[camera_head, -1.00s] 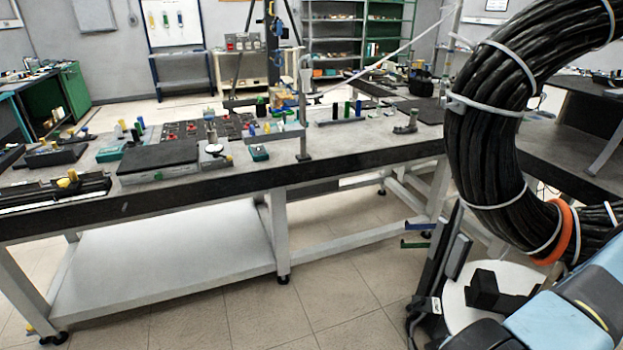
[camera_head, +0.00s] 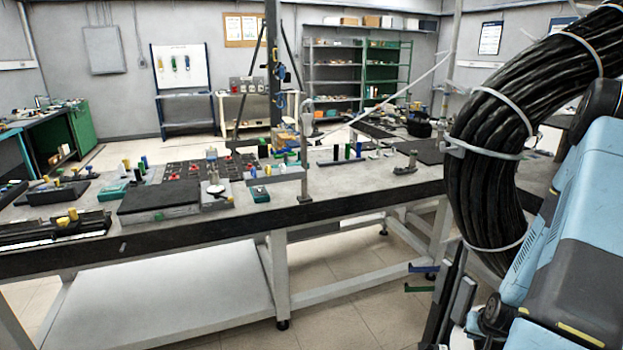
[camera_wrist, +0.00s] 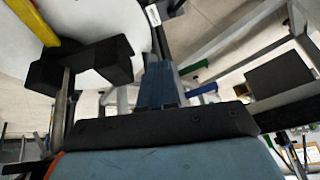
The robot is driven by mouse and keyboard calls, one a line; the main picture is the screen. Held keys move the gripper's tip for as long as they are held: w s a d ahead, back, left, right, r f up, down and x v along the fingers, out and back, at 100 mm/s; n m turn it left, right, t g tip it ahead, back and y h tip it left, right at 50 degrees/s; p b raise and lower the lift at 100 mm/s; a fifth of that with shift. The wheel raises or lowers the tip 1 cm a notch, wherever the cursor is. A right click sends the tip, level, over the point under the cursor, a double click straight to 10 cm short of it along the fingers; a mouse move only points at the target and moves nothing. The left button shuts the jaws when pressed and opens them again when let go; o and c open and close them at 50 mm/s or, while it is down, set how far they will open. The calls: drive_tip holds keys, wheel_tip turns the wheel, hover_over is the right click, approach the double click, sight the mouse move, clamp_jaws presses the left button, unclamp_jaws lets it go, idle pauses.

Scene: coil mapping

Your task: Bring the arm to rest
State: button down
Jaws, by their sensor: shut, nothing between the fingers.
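My arm, light blue and dark grey, fills the right side of the head view, with a thick black cable bundle curving beside it. My gripper (camera_wrist: 158,80) shows in the wrist view, its dark fingers shut and projecting from a wide black palm. Nothing shows between the fingers, which point over a white rounded surface and the floor. The gripper is out of sight in the head view.
A long workbench (camera_head: 335,205) crosses the head view, bearing trays, coloured pegs and a black pad (camera_head: 158,200). A blue hook (camera_head: 423,268) and a green hook (camera_head: 418,288) stick out near my arm. Shelves (camera_head: 335,75) stand at the back wall.

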drive_tip(key=w+a+r+n, duration=0.1)
drive_tip(key=a+r, duration=0.2)
drive_tip(key=r, duration=0.7)
drive_tip(key=w+a+r+n, duration=0.1)
drive_tip(key=a+r, duration=0.3)
drive_tip(key=r, duration=0.5)
drive_tip(key=w+a+r+n, duration=0.1)
drive_tip(key=a+r, duration=0.2)
drive_tip(key=r, duration=0.7)
drive_tip(key=s+a+r, duration=0.6)
drive_tip(key=s+r, duration=0.2)
drive_tip(key=s+a+r+n+y, duration=0.1)
drive_tip(key=s+a+r, duration=0.6)
drive_tip(key=s+r, duration=0.2)
drive_tip(key=shift+s+a+r+n, duration=0.25)
drive_tip(key=shift+n, duration=0.05)
